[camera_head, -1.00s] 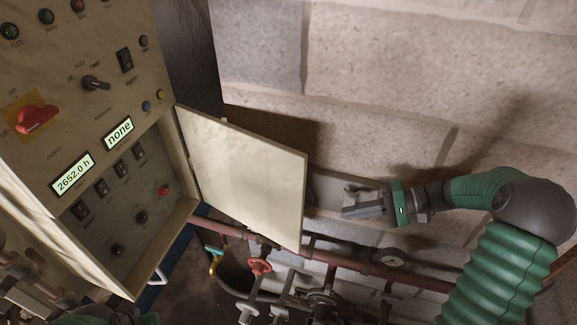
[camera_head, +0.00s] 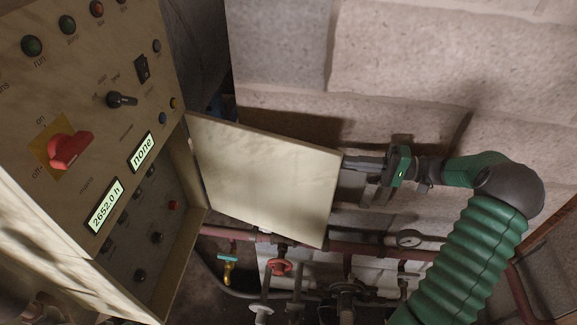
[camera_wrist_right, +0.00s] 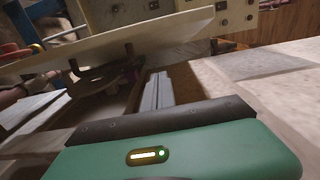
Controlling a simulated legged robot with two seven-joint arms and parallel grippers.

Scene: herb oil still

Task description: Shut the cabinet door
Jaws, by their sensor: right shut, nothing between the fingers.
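The cream cabinet door (camera_head: 262,178) stands open, hinged on the right side of the cabinet's lower compartment (camera_head: 160,225). Switches and a red button show inside the compartment. My right gripper (camera_head: 350,163) is shut and empty, with its fingertips at the door's outer right edge in the head view. I cannot tell whether they touch it. In the right wrist view, the shut fingers (camera_wrist_right: 155,92) point toward the door (camera_wrist_right: 110,45), which shows nearly edge-on. My left gripper is not in view.
The cabinet's upper panel (camera_head: 85,90) carries a red rotary switch (camera_head: 70,149), lamps and two displays. Below the door run red pipes with a red valve wheel (camera_head: 279,266), a yellow tap (camera_head: 228,268) and a gauge (camera_head: 408,238). A block wall (camera_head: 430,60) stands behind.

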